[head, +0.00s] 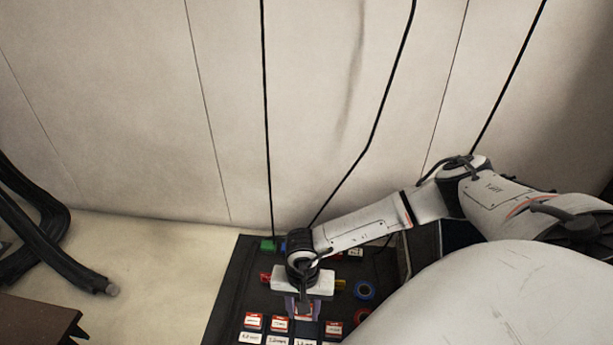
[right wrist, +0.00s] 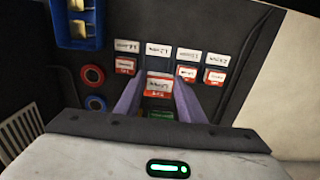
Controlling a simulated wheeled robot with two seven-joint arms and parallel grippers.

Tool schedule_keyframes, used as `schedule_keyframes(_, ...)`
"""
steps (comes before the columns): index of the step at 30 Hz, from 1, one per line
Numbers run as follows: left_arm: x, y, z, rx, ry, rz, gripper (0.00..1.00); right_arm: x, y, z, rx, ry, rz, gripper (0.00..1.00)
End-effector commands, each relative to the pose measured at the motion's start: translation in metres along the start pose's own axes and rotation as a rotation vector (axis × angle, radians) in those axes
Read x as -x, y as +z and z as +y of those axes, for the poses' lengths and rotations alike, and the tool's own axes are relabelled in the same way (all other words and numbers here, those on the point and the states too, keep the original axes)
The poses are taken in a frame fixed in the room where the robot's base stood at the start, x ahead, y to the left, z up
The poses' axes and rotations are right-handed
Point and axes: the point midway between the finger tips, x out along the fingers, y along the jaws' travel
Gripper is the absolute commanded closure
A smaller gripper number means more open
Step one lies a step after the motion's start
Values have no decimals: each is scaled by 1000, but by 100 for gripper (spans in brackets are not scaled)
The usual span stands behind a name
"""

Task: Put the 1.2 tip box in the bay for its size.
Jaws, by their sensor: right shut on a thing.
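My right gripper (head: 303,307) is over the dark mat with its fingers pointing down. In the right wrist view, the two fingers (right wrist: 158,98) are closed on the sides of a small red and white tip box (right wrist: 158,86). Its label is too small to read surely. It is in front of the second white size label from the left (right wrist: 158,50). Other red and white boxes (right wrist: 125,66), (right wrist: 187,73), (right wrist: 215,76) sit under the other labels. Whether the held box touches the mat cannot be told. My left gripper is not in view.
A blue bin (right wrist: 77,22) with yellowish pieces stands beside the labels. A red ring (right wrist: 92,75) and a blue ring (right wrist: 95,104) lie on the mat. Black hoses (head: 55,245) lie at the left. The pale table (head: 165,270) is clear between them and the mat.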

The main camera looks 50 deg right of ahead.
Motion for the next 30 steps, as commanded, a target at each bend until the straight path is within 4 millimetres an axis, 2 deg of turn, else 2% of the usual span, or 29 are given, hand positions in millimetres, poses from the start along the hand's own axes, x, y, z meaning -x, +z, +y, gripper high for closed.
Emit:
schedule_keyframes(3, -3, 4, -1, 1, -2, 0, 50, -13, -4, 8, 4, 4, 4, 88)
schedule_keyframes(9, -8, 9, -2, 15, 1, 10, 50, -51, -5, 7, 6, 2, 5, 88)
schedule_keyframes(16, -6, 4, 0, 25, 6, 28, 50, -69, -5, 8, 4, 2, 5, 88)
schedule_keyframes(21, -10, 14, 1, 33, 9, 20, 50, -94, -5, 7, 4, 2, 5, 88)
schedule_keyframes(24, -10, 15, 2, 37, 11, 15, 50, -100, -6, 7, 5, 1, 5, 88)
schedule_keyframes(30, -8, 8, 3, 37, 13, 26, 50, -99, -6, 7, 5, 1, 5, 88)
